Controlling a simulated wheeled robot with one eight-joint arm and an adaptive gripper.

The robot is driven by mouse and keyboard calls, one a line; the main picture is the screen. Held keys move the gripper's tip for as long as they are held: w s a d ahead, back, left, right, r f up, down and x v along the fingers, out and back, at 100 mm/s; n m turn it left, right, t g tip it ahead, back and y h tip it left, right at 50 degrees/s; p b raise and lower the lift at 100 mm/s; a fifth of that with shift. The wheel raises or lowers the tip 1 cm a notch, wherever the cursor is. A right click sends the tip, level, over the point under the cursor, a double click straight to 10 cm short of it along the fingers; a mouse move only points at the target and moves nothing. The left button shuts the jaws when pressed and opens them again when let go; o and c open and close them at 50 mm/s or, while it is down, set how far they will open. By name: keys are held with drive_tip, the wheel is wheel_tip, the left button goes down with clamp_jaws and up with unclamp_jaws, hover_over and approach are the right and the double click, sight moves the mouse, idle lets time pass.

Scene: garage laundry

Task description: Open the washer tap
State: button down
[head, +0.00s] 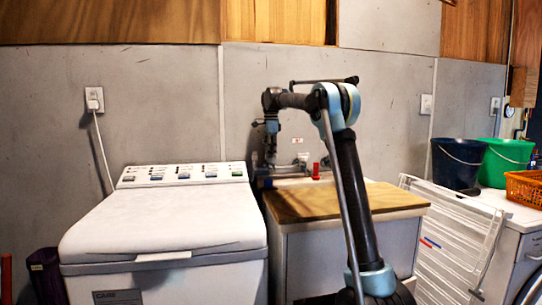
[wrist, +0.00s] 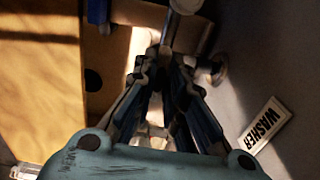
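The washer tap is hard to make out. In the wrist view a WASHER label (wrist: 265,125) is on the grey wall, and a grey metal fitting (wrist: 184,4) with a narrow stem lies just beyond my fingertips. My gripper (wrist: 164,62) points toward this fitting, its fingers close together with a narrow gap. I cannot tell whether the tips touch the stem or hold it. In the head view my gripper (head: 269,155) hangs down by the wall behind the wooden-topped cabinet, and hides most of the plumbing there.
A red-handled fitting (head: 316,172) and a small label (head: 297,140) are right of my gripper. The white washing machine (head: 165,225) stands left, the wooden-topped cabinet (head: 345,203) in front. A white rack (head: 450,235), dark bucket (head: 457,163) and green bucket (head: 505,162) are right.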

drive_tip(key=shift+n, duration=0.3)
drive_tip(key=n, duration=0.3)
drive_tip(key=shift+n, duration=0.3)
drive_tip(key=n, duration=0.4)
drive_tip(key=shift+d+n, duration=0.1)
drive_tip(key=shift+n, duration=0.2)
drive_tip(key=n, duration=0.4)
drive_tip(key=shift+d, duration=0.1)
drive_tip(key=n, duration=0.5)
drive_tip(key=shift+d, duration=0.1)
drive_tip(key=c, duration=1.6)
unclamp_jaws()
drive_tip(key=shift+c, duration=0.2)
